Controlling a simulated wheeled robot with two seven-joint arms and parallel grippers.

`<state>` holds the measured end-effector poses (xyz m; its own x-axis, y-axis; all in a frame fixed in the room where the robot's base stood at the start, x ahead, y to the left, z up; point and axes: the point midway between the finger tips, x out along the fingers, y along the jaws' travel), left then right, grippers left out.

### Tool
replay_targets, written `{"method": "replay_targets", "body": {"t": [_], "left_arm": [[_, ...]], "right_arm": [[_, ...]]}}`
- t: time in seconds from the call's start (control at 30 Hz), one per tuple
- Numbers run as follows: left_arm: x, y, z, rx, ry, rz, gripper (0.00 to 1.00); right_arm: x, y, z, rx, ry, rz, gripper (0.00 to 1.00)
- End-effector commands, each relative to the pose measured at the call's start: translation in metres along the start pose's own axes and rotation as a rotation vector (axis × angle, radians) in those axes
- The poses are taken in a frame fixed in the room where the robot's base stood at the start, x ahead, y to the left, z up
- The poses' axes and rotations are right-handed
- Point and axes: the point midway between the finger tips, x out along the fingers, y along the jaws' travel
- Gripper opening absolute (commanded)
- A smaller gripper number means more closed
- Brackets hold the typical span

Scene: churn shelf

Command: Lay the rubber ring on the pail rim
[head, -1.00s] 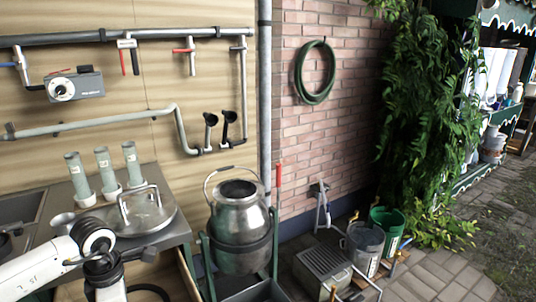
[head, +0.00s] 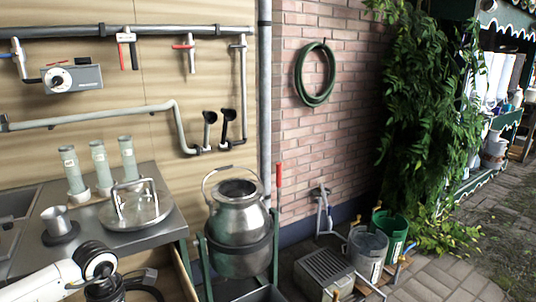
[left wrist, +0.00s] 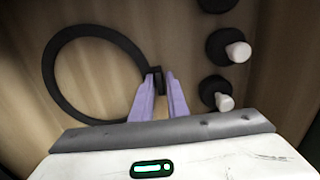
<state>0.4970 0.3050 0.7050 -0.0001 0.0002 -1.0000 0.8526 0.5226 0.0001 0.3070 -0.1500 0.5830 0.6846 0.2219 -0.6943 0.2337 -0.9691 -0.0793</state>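The black rubber ring (left wrist: 48,82) lies on a wooden surface in the left wrist view, with a small block-like tab (left wrist: 155,80) on its right side. My left gripper (left wrist: 161,76) has its two purple fingers at this tab, with a narrow gap showing beside the right finger. In the head view a dark curve of the ring (head: 150,289) shows in an open wooden drawer. My left arm is there, but its fingers are hidden. The steel pail (head: 238,230) stands upright, open-topped, its bail handle raised and its rim bare. My right gripper is not in view.
A round lid (head: 150,212), a small metal cup (head: 57,220) and several upright tubes (head: 99,165) stand on the counter (head: 165,245). A green frame holds the pail. Black discs with white pegs (left wrist: 238,52) lie right of the ring. Buckets (head: 366,252) stand at right.

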Motion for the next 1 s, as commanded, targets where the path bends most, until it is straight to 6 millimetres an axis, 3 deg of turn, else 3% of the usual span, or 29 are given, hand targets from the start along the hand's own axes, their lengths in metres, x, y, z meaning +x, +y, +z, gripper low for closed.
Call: {"method": "replay_targets", "body": {"t": [0.07,0.27,1.0], "left_arm": [[0.000,0.000,0.000,0.000,0.000,0.000,0.00],[-0.002,0.000,0.000,0.000,-0.001,0.000,0.00],[-0.047,0.000,0.000,0.000,-0.001,0.000,0.00]], "right_arm": [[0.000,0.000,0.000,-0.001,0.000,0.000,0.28],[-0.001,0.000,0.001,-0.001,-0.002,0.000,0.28],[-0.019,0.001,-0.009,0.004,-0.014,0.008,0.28]]}}
